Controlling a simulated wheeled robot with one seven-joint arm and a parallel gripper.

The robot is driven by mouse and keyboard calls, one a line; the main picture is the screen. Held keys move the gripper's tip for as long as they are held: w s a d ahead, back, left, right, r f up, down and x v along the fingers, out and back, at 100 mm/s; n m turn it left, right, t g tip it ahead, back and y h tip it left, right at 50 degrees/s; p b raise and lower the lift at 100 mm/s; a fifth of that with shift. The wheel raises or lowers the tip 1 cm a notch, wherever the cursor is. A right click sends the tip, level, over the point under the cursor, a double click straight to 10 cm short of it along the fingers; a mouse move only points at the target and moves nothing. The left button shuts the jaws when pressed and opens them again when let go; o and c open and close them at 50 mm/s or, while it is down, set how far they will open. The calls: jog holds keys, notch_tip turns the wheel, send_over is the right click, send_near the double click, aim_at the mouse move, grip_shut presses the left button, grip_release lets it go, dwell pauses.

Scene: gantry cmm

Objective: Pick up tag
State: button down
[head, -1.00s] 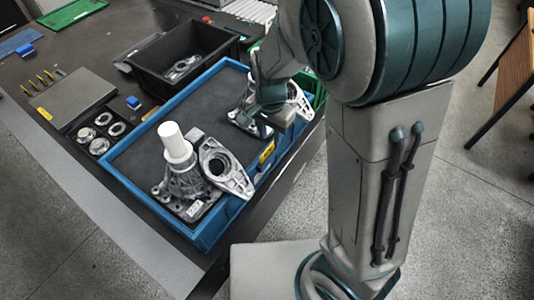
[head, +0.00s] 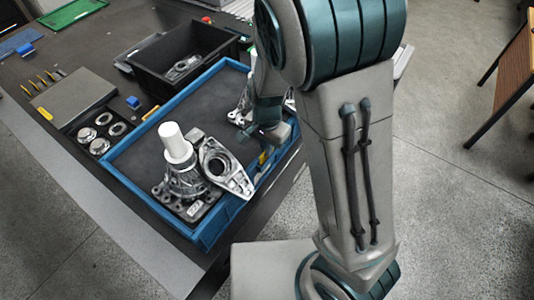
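A small yellow tag (head: 263,157) shows at the right side of the blue tray (head: 135,194), partly hidden by my arm. Other small yellow labels lie at the table's left edge (head: 45,114) and left of the tray (head: 150,113); I cannot tell which one the task means. My gripper (head: 268,137) is over the tray's right side, just above the yellow tag in the picture and in front of the far metal casting (head: 239,116). Its fingers are too small and dark to tell whether they are open or shut.
A large metal casting with a white cylinder (head: 177,146) on top stands in the tray's near end, beside a flanged casting (head: 222,168). A black bin (head: 150,78) stands behind the tray. A grey plate (head: 72,98) and several metal rings are at left. The tray's middle is clear.

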jog(key=shift+r, duration=0.15)
jog(key=shift+r, duration=0.6)
jog(key=r, duration=0.2)
jog(key=s+r, duration=0.1)
jog(key=shift+a+r, duration=0.2)
jog(key=shift+a, duration=0.2)
jog(key=s+a+r+p, duration=0.3)
jog(key=s+a+r, duration=0.3)
jog(key=s+r, duration=0.2)
jog(key=shift+a+r, duration=0.25)
jog(key=shift+r, duration=1.1)
